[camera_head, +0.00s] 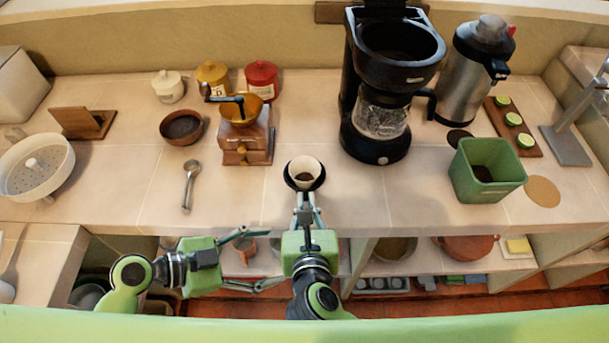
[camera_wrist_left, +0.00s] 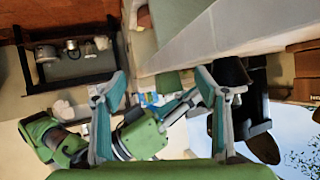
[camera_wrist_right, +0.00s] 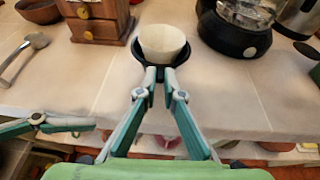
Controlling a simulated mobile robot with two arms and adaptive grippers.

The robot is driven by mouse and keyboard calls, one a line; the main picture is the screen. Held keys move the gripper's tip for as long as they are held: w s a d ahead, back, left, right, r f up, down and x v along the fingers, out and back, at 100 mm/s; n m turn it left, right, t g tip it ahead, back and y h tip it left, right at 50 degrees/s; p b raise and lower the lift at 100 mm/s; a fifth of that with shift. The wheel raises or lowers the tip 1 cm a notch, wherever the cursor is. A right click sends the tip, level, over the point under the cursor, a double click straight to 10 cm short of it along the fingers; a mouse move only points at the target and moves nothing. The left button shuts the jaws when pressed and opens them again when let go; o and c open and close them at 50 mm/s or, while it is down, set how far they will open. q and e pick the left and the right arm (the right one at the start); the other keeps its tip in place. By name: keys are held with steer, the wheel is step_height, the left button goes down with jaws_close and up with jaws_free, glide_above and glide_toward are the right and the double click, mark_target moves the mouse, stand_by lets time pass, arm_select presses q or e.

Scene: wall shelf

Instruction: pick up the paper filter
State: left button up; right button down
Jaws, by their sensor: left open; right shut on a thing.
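My left gripper (camera_head: 258,258) is open and empty, below and left, in front of the counter.
A coffee maker (camera_head: 387,50) stands right of the filter, a wooden grinder (camera_head: 246,143) left. A green bin (camera_head: 486,172) and steel flask (camera_head: 467,72) are farther right. A spoon (camera_head: 189,185) and bowl (camera_head: 181,127) lie left.

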arm_select(q)
steer(key=w+a+r+n+t, duration=0.3)
steer(key=w+r+n, duration=0.1)
steer(key=w+r, duration=0.65)
glide_toward(314, 165)
steer(key=shift+y, duration=0.4)
steer(key=shift+d+r+x, duration=0.1)
steer(key=shift+r+x, duration=0.05)
steer(key=shift+x, duration=1)
steer(key=shift+d+r+x, duration=0.1)
steer(key=shift+x, duration=1.05)
steer(key=shift+s, duration=0.1)
steer(key=c, duration=1.1)
